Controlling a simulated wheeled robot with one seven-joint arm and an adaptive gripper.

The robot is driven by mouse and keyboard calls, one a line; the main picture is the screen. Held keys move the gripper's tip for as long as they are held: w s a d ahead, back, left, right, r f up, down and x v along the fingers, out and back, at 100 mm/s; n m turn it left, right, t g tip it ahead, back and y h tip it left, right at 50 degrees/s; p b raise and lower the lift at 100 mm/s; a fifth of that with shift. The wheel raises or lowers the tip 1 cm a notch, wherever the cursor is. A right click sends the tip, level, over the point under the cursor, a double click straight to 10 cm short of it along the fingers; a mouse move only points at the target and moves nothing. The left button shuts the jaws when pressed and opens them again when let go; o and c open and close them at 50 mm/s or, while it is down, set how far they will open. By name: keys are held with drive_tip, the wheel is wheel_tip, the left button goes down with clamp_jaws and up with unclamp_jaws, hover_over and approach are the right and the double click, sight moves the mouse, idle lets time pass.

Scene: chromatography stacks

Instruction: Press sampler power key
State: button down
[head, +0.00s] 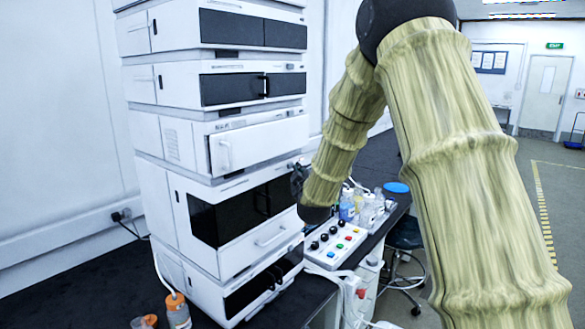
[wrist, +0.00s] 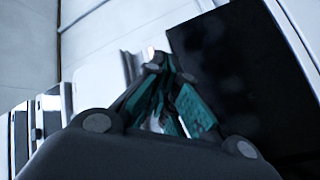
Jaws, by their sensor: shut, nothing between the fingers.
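The chromatography stack (head: 225,150) of white modules stands on the dark bench in the head view. The module with the large dark window (head: 240,214) looks like the sampler; the picture does not label it clearly. My gripper (head: 298,178) is at the upper right front of this module, partly hidden by my sleeved arm. In the wrist view my gripper (wrist: 156,64) is shut and empty, its fingertips close to a pale module face beside a dark panel (wrist: 240,75). I cannot make out the power key; contact cannot be told.
A control box (head: 335,243) with coloured buttons sits right of the stack, below my forearm. Several bottles (head: 362,206) stand behind it. An orange-capped bottle (head: 177,310) stands at the front left. A stool (head: 404,235) is beside the bench.

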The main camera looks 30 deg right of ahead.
drive_tip(key=shift+s+d, duration=0.2)
drive_tip(key=shift+s, duration=0.3)
drive_tip(key=shift+s, duration=0.1)
drive_tip(key=shift+s+d+b, duration=0.15)
drive_tip(key=shift+s+d, duration=0.25)
drive_tip(key=shift+s, duration=0.5)
drive_tip(key=shift+s+d+b, duration=0.2)
drive_tip(key=shift+s+d, duration=0.15)
drive_tip(key=shift+s, duration=0.55)
drive_tip(key=shift+s+d+b, duration=0.15)
drive_tip(key=shift+s+d, duration=0.25)
drive_tip(key=shift+s, duration=0.5)
